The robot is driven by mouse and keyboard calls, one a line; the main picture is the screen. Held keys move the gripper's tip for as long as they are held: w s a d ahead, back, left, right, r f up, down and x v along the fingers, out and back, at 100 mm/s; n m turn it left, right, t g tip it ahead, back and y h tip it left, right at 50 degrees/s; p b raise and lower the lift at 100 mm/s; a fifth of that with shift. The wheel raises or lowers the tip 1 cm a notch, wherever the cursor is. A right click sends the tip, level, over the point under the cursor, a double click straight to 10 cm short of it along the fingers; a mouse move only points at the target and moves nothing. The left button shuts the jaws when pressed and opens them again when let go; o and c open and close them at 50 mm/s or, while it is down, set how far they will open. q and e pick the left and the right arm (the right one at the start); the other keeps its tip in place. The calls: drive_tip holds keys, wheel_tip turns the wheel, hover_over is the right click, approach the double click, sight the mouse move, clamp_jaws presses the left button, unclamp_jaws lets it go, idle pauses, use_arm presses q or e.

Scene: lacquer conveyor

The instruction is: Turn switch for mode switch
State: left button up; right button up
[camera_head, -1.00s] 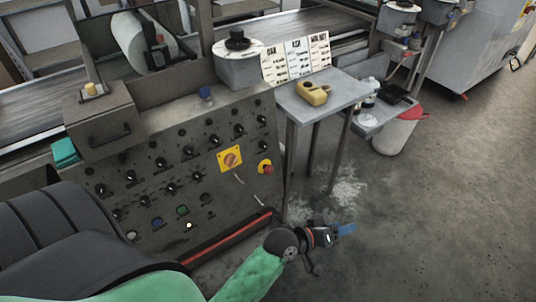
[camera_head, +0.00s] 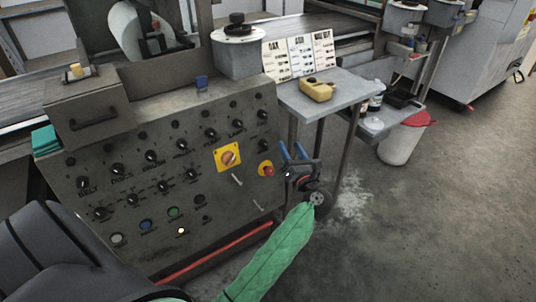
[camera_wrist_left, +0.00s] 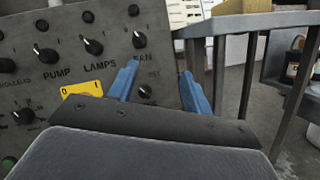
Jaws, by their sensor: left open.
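A grey control panel (camera_head: 100,165) carries rows of black rotary knobs. A yellow plate with an orange rotary switch (camera_head: 229,157) is on its right part; this plate (camera_wrist_left: 82,88), marked 0 and 1, is partly hidden by my gripper in the left wrist view. No label reading "mode" is legible. My left gripper (camera_head: 292,152) has blue fingers, apart and empty, pointing up beside the panel's right edge. In the left wrist view my left gripper (camera_wrist_left: 158,82) has a black knob (camera_wrist_left: 145,91) showing between its fingers, below the FAN knob (camera_wrist_left: 139,40). My right gripper is out of view.
A red emergency button (camera_head: 266,169) is just left of my left gripper. A small grey table (camera_head: 345,92) with a yellow object (camera_head: 317,90) stands right of the panel. A white bin (camera_head: 397,145) stands farther right. The floor at right is clear.

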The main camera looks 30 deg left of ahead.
sight(267, 146)
use_arm(q)
drive_tip(key=shift+w+a+f+n+g+b, duration=0.2)
drive_tip(key=shift+w+a+f+n+g, duration=0.25)
drive_tip(key=shift+a+f+n+g, duration=0.95)
drive_tip(key=shift+w+a+f+n+g+b, duration=0.15)
drive_tip(key=shift+w+a+f+n+g, duration=0.35)
drive_tip(key=shift+a, duration=1.65)
drive_tip(key=shift+w+a+f+n+g+b, duration=0.3)
drive_tip(key=shift+a+f+n+g, duration=0.65)
drive_tip(key=shift+a, duration=0.85)
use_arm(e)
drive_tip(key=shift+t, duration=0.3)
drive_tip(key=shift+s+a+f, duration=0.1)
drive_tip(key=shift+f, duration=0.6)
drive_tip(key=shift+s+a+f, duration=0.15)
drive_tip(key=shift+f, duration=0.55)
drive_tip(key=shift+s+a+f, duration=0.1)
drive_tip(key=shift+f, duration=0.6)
use_arm(q)
drive_tip(key=c, duration=1)
